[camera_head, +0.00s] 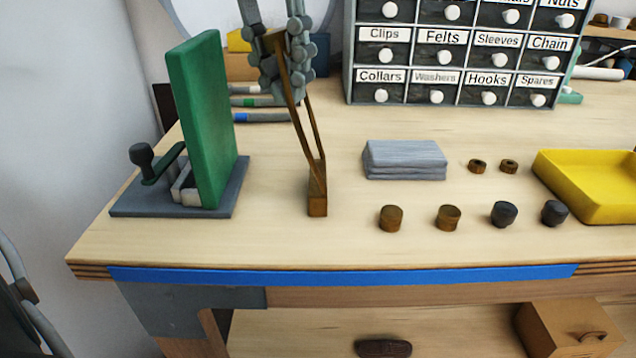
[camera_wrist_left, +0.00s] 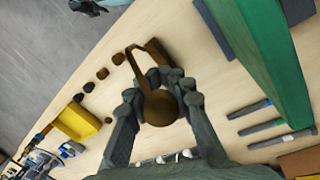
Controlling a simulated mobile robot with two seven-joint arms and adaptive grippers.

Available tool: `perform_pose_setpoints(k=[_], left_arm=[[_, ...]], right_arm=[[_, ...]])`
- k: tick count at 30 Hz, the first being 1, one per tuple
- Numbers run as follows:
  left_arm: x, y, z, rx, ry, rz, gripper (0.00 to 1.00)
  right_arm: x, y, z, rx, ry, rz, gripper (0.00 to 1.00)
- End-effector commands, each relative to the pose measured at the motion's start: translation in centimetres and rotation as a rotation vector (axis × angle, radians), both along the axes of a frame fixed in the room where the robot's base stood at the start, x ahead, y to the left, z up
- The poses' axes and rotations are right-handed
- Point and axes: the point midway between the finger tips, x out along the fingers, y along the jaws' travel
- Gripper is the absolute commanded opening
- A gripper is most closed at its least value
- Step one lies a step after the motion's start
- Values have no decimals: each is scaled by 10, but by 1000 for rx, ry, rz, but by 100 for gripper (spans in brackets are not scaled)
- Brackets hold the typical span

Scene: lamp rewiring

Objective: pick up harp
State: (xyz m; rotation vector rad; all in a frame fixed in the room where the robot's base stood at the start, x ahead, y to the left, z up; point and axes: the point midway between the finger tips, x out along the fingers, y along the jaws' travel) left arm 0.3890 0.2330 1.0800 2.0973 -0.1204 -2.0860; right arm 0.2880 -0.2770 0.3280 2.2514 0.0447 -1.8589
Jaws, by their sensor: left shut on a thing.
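The harp (camera_head: 317,190) is a brown, narrow two-legged frame with a small block at its lower end. It stands near upright, leaning slightly, over the table between the green upright panel and the grey block. I cannot tell whether its block touches the table. My left gripper (camera_head: 283,50) comes down from above and is shut on the harp's upper end, hiding part of it. In the left wrist view the harp (camera_wrist_left: 140,62) reaches away from the fingers, with a round brown part (camera_wrist_left: 160,108) between them. A grey-blue part at that view's top edge may be my right gripper (camera_wrist_left: 92,6).
A green panel (camera_head: 203,120) on a grey base with a clamp handle stands left. A grey block (camera_head: 405,160), several brown and black knobs, and a yellow tray (camera_head: 585,185) lie right. Labelled drawers (camera_head: 450,50) stand behind. Blue tape (camera_head: 340,276) marks the front edge.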

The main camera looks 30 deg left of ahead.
Motion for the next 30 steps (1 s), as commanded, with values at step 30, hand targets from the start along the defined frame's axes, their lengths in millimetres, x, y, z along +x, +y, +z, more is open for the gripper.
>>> perform_pose_setpoints(k=[30], left_arm=[[1,-1,134,-1,-6,1,0]], right_arm=[[3,0,4,1,-4,-3,40]])
